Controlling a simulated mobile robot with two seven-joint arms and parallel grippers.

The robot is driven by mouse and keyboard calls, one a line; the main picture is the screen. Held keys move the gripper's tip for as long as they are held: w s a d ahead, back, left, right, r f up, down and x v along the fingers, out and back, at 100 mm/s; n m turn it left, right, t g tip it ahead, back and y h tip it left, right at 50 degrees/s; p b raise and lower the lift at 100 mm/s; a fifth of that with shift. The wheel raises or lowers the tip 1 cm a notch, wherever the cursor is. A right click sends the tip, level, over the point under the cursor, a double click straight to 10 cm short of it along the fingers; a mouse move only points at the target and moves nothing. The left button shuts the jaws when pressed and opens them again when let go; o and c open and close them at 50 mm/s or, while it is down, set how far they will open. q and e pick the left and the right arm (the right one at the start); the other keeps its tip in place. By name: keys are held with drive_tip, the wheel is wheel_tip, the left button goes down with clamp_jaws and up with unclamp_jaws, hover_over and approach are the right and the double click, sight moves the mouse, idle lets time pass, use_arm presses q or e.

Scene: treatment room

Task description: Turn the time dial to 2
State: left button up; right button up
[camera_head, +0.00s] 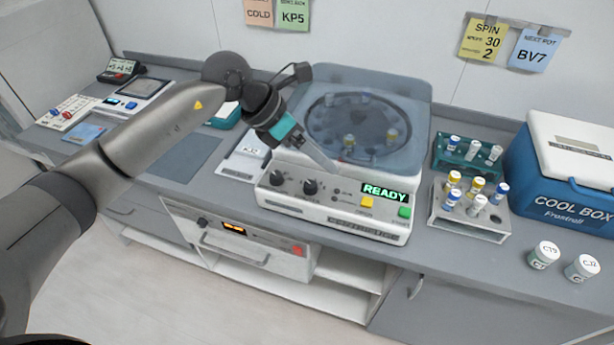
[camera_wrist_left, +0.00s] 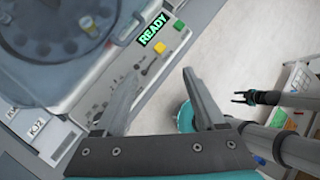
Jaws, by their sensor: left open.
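The centrifuge (camera_head: 335,215) stands on the counter with its see-through lid down and a green READY display (camera_head: 384,193). Two dark dials sit on its front panel, a left dial (camera_head: 277,178) and a right dial (camera_head: 311,187). Their labels are too small to read, so I cannot tell which is time or where either points. My left gripper (camera_head: 335,168) is open and empty, above and behind the right dial. In the left wrist view, its spread fingers (camera_wrist_left: 160,82) show near the panel, apart from the yellow button (camera_wrist_left: 160,48).
A yellow note (camera_head: 485,42) on the wall reads SPIN, 30 and 2. Tube racks (camera_head: 470,228) and a blue cool box (camera_head: 560,185) stand right of the centrifuge. Yellow (camera_head: 367,201) and green (camera_head: 405,212) buttons sit near the dials. Space before the panel is clear.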

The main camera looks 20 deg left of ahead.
use_arm(q)
drive_tip(key=a+y, duration=0.3)
drive_tip(key=a, duration=0.4)
approach(310, 184)
drive_tip(key=shift+y, duration=0.3)
drive_tip(key=x, duration=0.8)
drive_tip(key=shift+d+f+p, duration=0.2)
drive_tip(key=shift+d+p, duration=0.1)
drive_tip(key=shift+p, duration=0.05)
clamp_jaws()
